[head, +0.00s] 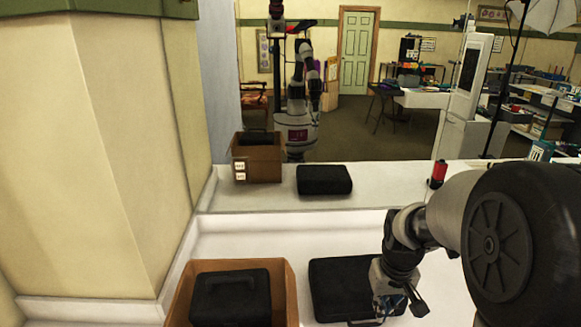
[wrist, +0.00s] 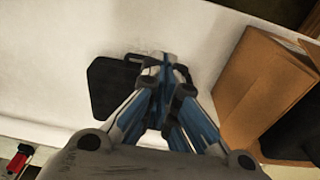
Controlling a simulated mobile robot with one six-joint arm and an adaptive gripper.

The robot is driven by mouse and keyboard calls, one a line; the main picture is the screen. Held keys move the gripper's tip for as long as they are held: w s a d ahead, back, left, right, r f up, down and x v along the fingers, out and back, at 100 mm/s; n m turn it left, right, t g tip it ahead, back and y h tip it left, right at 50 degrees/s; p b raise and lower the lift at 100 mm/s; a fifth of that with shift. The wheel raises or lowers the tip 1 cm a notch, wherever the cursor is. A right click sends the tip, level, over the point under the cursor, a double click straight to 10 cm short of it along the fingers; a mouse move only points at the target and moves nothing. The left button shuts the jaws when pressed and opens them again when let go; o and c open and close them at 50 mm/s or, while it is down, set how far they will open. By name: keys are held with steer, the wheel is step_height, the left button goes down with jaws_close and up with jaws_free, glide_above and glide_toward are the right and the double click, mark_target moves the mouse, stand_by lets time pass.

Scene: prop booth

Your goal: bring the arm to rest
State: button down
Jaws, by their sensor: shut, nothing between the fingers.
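My gripper (head: 388,312) is low over the white counter at the front right, in front of part of a black case (head: 340,277). In the wrist view my gripper (wrist: 165,62) has its blue-sided fingers together, with nothing held. The black case (wrist: 108,88) shows there behind the fingers, partly hidden by them. I cannot tell whether the fingertips touch it. My arm comes in from the right edge of the head view.
An open cardboard box (head: 290,290) holds another black case (head: 232,298); the box (wrist: 255,80) is right of my gripper in the wrist view. A red and black object (head: 438,172) stands by the counter's back. A wall column stands left.

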steer(key=s+a+r+t, duration=0.2)
steer(key=s+a+r, duration=0.3)
steer(key=s+r, duration=0.55)
steer(key=s+a+r+t, duration=0.1)
steer(key=s+a+r, duration=0.1)
steer(key=s, duration=0.9)
steer(key=shift+r, duration=0.8)
